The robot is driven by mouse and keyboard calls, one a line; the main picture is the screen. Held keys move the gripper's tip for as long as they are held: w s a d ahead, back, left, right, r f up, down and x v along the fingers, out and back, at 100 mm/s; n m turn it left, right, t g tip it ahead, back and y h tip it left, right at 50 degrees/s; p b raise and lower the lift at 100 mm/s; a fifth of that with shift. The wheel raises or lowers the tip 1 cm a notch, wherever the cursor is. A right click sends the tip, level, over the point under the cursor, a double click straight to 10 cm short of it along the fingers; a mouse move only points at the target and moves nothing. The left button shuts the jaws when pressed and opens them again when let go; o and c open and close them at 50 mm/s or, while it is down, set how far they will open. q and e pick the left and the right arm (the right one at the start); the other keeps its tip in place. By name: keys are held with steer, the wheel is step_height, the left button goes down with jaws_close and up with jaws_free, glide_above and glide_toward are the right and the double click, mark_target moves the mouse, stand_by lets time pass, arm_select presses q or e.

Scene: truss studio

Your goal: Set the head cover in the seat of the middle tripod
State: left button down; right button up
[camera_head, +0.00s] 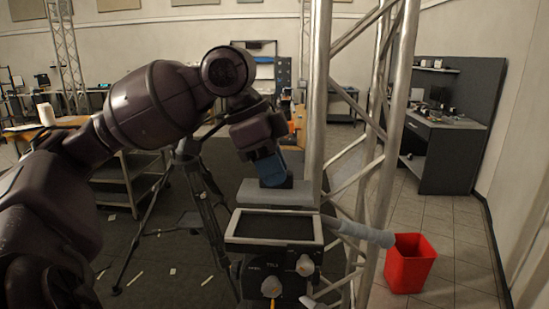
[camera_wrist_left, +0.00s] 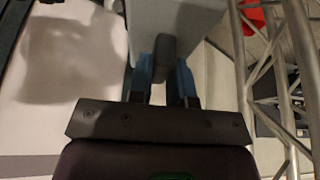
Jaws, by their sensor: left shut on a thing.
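The head cover (camera_head: 276,194) is a flat grey slab with a dark knob on top. My left gripper (camera_head: 272,179) points down from above with its blue fingers shut on that knob. In the left wrist view the fingers (camera_wrist_left: 165,72) close around the knob, and the grey cover (camera_wrist_left: 190,18) shows beyond it. The tripod head in front has a seat (camera_head: 231,228) with a pale rim and a dark recess. The cover appears at the seat's far edge; I cannot tell its height over it. My right gripper is not in view.
A metal truss (camera_head: 318,100) rises close to the right of the cover. A grey padded handle (camera_head: 365,234) sticks out right of the tripod head. Another tripod (camera_head: 190,150) stands behind at the left. A red bin (camera_head: 409,264) stands on the floor at the right.

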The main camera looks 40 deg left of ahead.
mark_target(273, 191)
arm_select(q)
steer(key=shift+a, duration=0.1)
steer(key=shift+f, duration=0.85)
steer(key=shift+f+b, duration=0.65)
steer(key=shift+b, duration=0.05)
steer(key=shift+f+b, duration=0.55)
steer(key=shift+b, duration=0.05)
steer(key=shift+f, duration=0.75)
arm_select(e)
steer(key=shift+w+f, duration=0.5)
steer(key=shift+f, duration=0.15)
arm_select(q)
steer(key=shift+p, duration=0.5)
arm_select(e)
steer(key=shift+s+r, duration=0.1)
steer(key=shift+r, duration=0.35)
